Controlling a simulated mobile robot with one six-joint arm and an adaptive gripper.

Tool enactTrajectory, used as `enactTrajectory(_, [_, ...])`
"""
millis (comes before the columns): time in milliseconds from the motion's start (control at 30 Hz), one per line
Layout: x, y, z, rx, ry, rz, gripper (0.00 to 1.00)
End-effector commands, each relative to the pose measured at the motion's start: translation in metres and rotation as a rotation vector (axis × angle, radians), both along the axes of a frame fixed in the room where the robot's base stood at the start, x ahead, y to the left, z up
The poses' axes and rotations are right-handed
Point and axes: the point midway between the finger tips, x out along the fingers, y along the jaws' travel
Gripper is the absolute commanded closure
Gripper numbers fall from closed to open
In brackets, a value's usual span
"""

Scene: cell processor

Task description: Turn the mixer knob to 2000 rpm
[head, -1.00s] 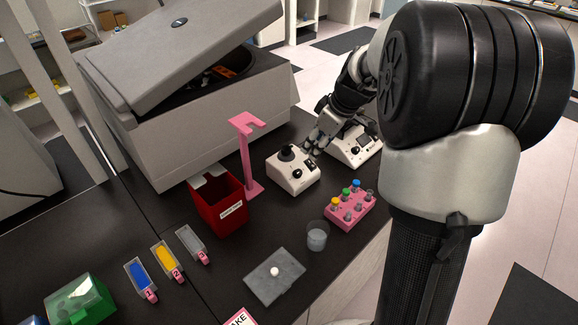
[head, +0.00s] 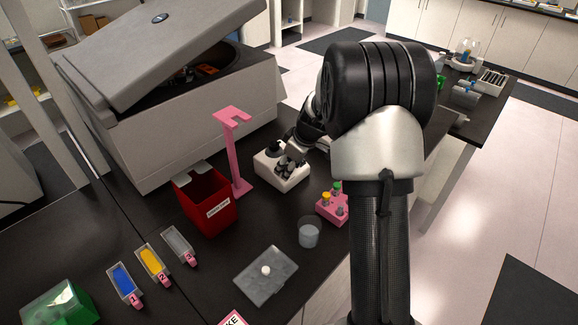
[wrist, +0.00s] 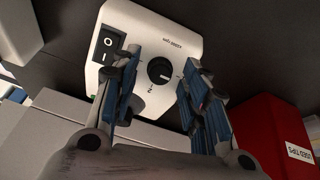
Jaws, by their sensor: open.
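The mixer is a small white box with a black cup on top; it stands on the dark bench in the head view (head: 268,172). In the wrist view the mixer's front (wrist: 150,25) carries a black rocker switch (wrist: 107,43) and a round black knob (wrist: 159,71) with a white pointer mark. A printed scale around the knob is too small to read fully. My gripper (wrist: 160,78) is open, with one blue-padded finger on each side of the knob and visible gaps between. In the head view my gripper (head: 289,168) is at the mixer's front face.
A pink stand (head: 233,155) and a red tip-waste bin (head: 205,205) stand left of the mixer. A pink tube rack (head: 330,210) and a clear beaker (head: 309,233) are in front of it. A large grey open-lidded machine (head: 200,125) is behind.

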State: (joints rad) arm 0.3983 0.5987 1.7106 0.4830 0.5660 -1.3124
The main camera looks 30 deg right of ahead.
Motion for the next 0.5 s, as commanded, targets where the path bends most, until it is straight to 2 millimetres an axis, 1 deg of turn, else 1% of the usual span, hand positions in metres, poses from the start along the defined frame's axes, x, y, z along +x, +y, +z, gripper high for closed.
enactTrajectory(167, [0.0001,0.0,0.0004,0.0,0.0,0.0,0.59])
enactTrajectory(500, [-0.0001,-0.0001,0.0005,0.0,0.0,0.0,0.81])
